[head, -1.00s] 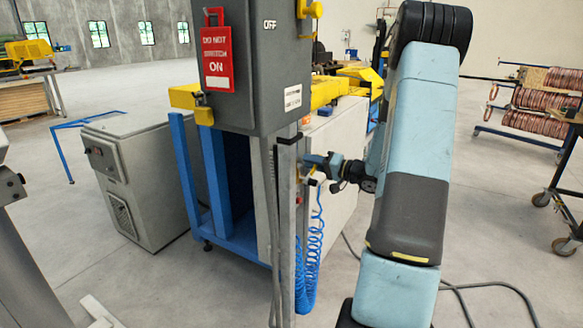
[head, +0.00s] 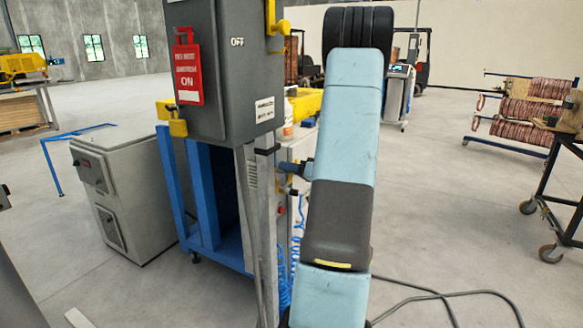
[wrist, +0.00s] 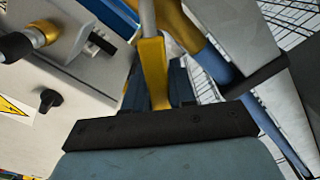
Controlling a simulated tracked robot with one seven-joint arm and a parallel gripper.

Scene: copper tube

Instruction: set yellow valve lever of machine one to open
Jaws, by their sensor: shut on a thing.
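The yellow valve lever (wrist: 153,72) runs down the middle of the wrist view. Its lower end sits between the dark fingers of my gripper (wrist: 158,88), which is shut on it. A grey rod or pipe meets the lever's upper end. In the head view, a small blue part of my gripper (head: 290,168) shows beside the grey post, and my arm hides the rest. The lever cannot be made out clearly there. Machine one is not labelled in either view.
A grey switch box (head: 222,75) with a red tag (head: 187,72) stands left of my arm, above a blue frame (head: 205,200). Blue coiled hose hangs beside the post. A grey cabinet (head: 118,195) stands left. A cable (head: 430,295) lies on open floor at right.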

